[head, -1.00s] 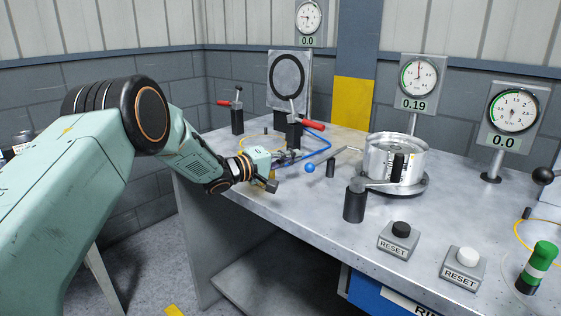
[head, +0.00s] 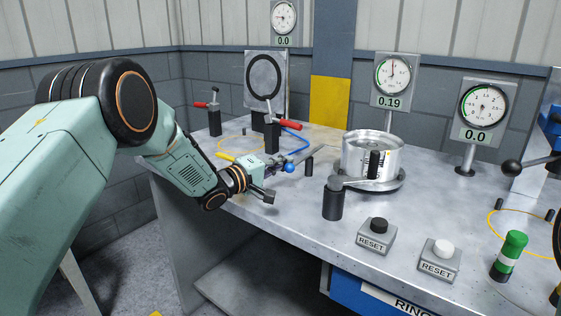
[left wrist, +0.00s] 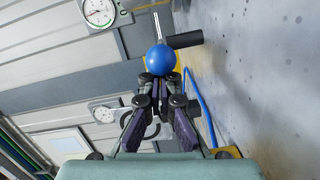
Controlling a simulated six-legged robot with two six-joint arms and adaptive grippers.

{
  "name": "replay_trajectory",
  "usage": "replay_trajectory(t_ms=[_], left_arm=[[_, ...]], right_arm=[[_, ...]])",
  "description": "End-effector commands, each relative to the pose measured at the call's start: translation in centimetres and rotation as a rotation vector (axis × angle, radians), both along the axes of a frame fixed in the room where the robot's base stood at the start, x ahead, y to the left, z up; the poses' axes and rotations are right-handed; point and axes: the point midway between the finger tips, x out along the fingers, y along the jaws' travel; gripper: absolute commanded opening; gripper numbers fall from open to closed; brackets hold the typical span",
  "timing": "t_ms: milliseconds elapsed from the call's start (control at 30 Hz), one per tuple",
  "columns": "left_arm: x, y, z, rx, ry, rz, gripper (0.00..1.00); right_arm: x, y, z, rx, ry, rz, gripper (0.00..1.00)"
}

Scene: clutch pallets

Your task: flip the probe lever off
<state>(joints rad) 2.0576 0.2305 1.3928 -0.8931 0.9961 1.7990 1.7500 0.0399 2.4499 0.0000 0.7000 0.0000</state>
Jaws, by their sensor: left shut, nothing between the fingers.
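The probe lever has a blue ball knob (head: 289,167) and a thin metal rod (head: 302,154). It is beside a short black post (head: 309,167) left of the round metal clutch housing. My left gripper (head: 282,166) is at the blue knob, with its fingers shut and empty. In the left wrist view the blue ball (left wrist: 160,60) sits right at the shut fingertips (left wrist: 161,84). I cannot tell whether they touch. The rod runs away behind the ball, and the black post (left wrist: 185,40) stands beside it. My right gripper is not in view.
The metal housing (head: 370,152) stands to the right, with a black-handled clamp (head: 333,203) before it. Red-handled clamps (head: 272,130) (head: 214,121) stand behind my left gripper.

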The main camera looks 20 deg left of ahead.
Motion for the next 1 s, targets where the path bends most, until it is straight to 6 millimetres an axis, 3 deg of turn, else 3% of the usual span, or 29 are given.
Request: replay_trajectory(t_ms=[400, 600, 1000], left_arm=[[-1.1, -2.2, 0.0, 0.007, 0.007, 0.17, 0.0], [-1.5, -3.8, 0.0, 0.007, 0.006, 0.174, 0.0], [-1.6, -4.3, -0.2, 0.009, 0.006, 0.167, 0.0]], right_arm=[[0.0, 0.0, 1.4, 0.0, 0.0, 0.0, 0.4], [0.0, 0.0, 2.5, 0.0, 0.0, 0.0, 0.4], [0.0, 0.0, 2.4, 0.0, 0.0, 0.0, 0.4]])
